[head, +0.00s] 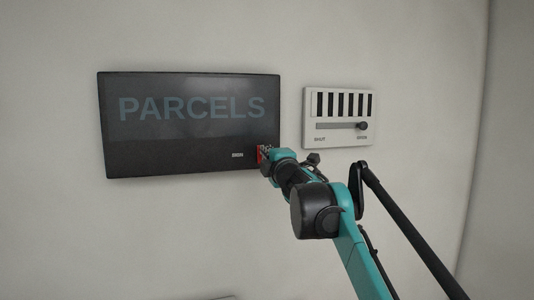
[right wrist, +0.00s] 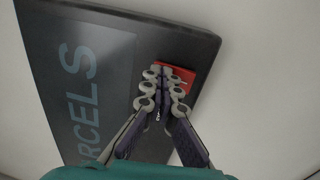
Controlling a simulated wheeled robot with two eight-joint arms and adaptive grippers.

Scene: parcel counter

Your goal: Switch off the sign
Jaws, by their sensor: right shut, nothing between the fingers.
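The sign (head: 190,125) is a dark panel on the wall with the word PARCELS in dim grey-blue letters that do not glow. It also fills much of the right wrist view (right wrist: 110,45). A red switch (head: 261,153) sits at its lower right corner, and it shows in the right wrist view (right wrist: 178,72) partly hidden behind the fingers. My right gripper (right wrist: 164,75) is shut and empty, with its fingertips at the red switch. I cannot tell whether they touch it. My left gripper is not in view.
A white vent panel (head: 340,137) with dark slots and a slider hangs to the right of the sign. The slider knob (head: 362,126) is at the right end, by the word OPEN. My right arm passes just below this panel. The wall around is bare.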

